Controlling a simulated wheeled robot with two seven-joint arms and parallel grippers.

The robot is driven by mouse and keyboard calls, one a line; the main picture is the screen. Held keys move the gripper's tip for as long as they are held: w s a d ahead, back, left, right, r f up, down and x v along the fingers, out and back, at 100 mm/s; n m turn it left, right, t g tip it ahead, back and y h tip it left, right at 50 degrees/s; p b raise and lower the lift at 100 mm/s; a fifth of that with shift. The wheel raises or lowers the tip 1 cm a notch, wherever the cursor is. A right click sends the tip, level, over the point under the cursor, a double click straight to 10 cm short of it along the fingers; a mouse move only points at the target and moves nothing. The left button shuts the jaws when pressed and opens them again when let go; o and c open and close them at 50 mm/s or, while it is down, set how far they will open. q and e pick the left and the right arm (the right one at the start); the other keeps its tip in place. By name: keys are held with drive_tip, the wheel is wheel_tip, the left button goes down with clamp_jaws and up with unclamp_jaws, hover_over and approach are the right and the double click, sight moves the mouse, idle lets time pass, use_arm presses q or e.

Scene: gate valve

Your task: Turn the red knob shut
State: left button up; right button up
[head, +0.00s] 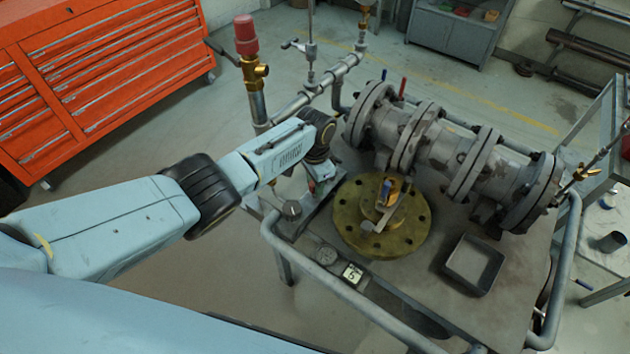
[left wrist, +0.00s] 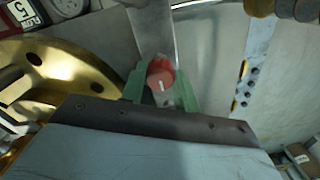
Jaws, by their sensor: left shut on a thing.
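The red knob (left wrist: 160,72) shows in the left wrist view as a round red cap with a short white line on its face. My left gripper (left wrist: 160,90) has its green fingers shut on it, one on each side. In the head view my left gripper (head: 321,188) reaches down at the left edge of the cart top, beside the brass flange. The knob is mostly hidden there by my wrist and fingers. My right gripper is not in view.
A brass flange (head: 352,232) lies right of my gripper, with a grey flanged pipe assembly (head: 443,142) behind it. A grey tray (head: 473,264) sits to the right. A metal rail (head: 340,290) edges the cart. A red-capped vertical pipe (head: 246,40) stands behind my arm.

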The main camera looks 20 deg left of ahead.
use_arm(q)
drive_tip(key=shift+s+f+m, duration=0.1)
drive_tip(key=shift+m, duration=0.2)
idle(0.4)
drive_tip(key=o, duration=1)
drive_tip(key=shift+c, duration=0.2)
wheel_tip(320, 180, up, 14)
drive_tip(key=p, duration=0.2)
drive_tip(key=shift+f+p, duration=0.25)
drive_tip(key=shift+p, duration=0.1)
